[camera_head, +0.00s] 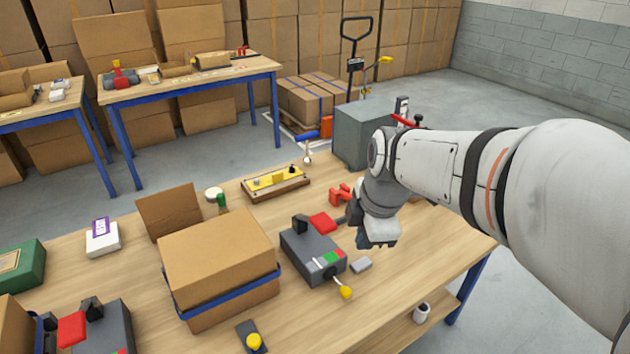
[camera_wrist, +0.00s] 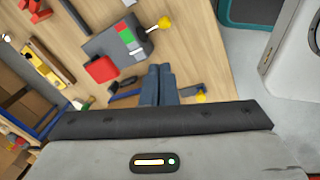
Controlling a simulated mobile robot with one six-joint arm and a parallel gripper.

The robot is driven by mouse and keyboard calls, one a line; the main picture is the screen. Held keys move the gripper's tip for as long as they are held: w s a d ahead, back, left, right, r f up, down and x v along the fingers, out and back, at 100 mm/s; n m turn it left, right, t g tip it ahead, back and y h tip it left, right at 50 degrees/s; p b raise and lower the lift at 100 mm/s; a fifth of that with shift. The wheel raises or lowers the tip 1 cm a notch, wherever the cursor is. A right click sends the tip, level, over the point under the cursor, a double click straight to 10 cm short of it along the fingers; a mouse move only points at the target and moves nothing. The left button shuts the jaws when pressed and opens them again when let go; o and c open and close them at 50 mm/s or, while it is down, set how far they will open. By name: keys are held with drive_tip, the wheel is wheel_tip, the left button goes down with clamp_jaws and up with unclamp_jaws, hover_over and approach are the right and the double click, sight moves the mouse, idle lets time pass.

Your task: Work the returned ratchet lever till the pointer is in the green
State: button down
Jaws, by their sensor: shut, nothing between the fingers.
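The ratchet device is a grey box (camera_head: 312,250) with a red block on one end and a small red, green and white scale (camera_head: 329,259) on its face. Its lever ends in a yellow knob (camera_head: 346,292) that sticks out at the front right. The wrist view also shows the box (camera_wrist: 118,46), the scale (camera_wrist: 127,36) and the yellow knob (camera_wrist: 164,23). The pointer is too small to make out. My gripper (camera_head: 362,239) is shut and empty, above the table to the right of the box, apart from the knob. Its fingertips (camera_wrist: 160,68) show together in the wrist view.
A cardboard box (camera_head: 218,262) stands left of the device. A small grey block (camera_head: 361,265) lies to its right. A wooden tray (camera_head: 276,184) and red clamp-like piece (camera_head: 341,194) lie behind. A second yellow knob (camera_head: 254,342) is at the front. The front right table is mostly clear.

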drive_tip(key=s+d+f+m, duration=0.1)
drive_tip(key=s+m, duration=0.3)
drive_tip(key=m, duration=0.5)
drive_tip(key=s+d+f+m+h, duration=0.1)
drive_tip(key=s+m, duration=0.4)
drive_tip(key=m, duration=0.4)
drive_tip(key=shift+s+f+m, duration=0.15)
drive_tip(key=shift+f+m, duration=0.15)
drive_tip(key=shift+m, duration=0.1)
